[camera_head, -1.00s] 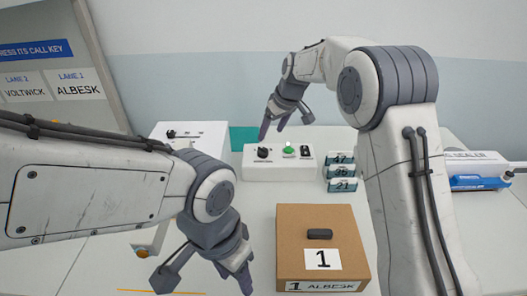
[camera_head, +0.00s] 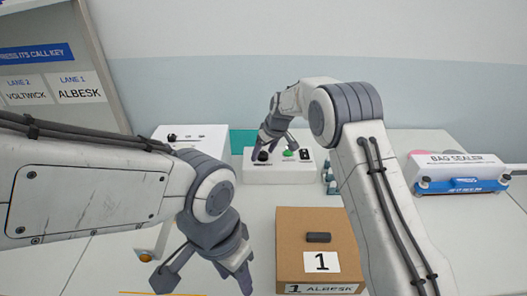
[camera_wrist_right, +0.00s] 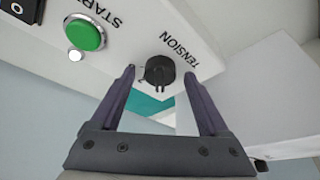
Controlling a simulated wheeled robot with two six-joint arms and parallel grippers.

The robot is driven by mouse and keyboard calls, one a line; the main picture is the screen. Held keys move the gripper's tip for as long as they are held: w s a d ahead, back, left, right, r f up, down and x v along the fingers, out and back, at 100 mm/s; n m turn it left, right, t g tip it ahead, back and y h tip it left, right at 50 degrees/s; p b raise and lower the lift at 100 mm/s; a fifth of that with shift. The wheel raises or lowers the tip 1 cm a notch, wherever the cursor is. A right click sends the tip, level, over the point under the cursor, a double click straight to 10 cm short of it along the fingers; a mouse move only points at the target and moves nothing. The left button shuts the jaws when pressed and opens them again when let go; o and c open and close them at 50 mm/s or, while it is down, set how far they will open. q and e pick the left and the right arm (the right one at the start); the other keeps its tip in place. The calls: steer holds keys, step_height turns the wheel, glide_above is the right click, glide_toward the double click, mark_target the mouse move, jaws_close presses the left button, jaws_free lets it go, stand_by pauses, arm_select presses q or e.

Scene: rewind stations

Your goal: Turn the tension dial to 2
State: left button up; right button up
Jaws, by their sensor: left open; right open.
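The tension dial (camera_wrist_right: 160,71) is a round black knob on the face of a white control box (camera_head: 281,175), next to the printed word TENSION. In the head view the dial (camera_head: 262,156) sits at the box's left end, close to my right fingers. My right gripper (camera_wrist_right: 158,82) is open, with one finger on each side of the dial; I cannot tell whether either finger touches it. The dial's number marks are too small or hidden to read. My left gripper (camera_head: 205,283) is open and empty, low in the head view, left of the cardboard box.
A green START button (camera_wrist_right: 86,35) and a black switch (camera_wrist_right: 18,10) share the control box. A cardboard box (camera_head: 318,222) marked 1 ALBESK stands in front. A bag sealer (camera_head: 455,172) is at right, another white box (camera_head: 190,134) at left.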

jaws_close()
steer(key=shift+m, duration=0.3)
steer(key=shift+a+r+m+h+p, duration=0.1)
steer(key=shift+m+h+p, duration=0.3)
steer(key=shift+m+p, duration=0.35)
steer(key=shift+m+t+h, duration=0.3)
steer(key=shift+m+h, duration=0.1)
steer(key=shift+m, duration=0.85)
steer(key=shift+a+m+h, duration=0.1)
steer(key=shift+m+h, duration=0.2)
steer(key=shift+m, duration=0.5)
steer(key=shift+m+h+b, duration=0.5)
steer(key=shift+m+b, duration=0.1)
steer(key=shift+m, duration=0.9)
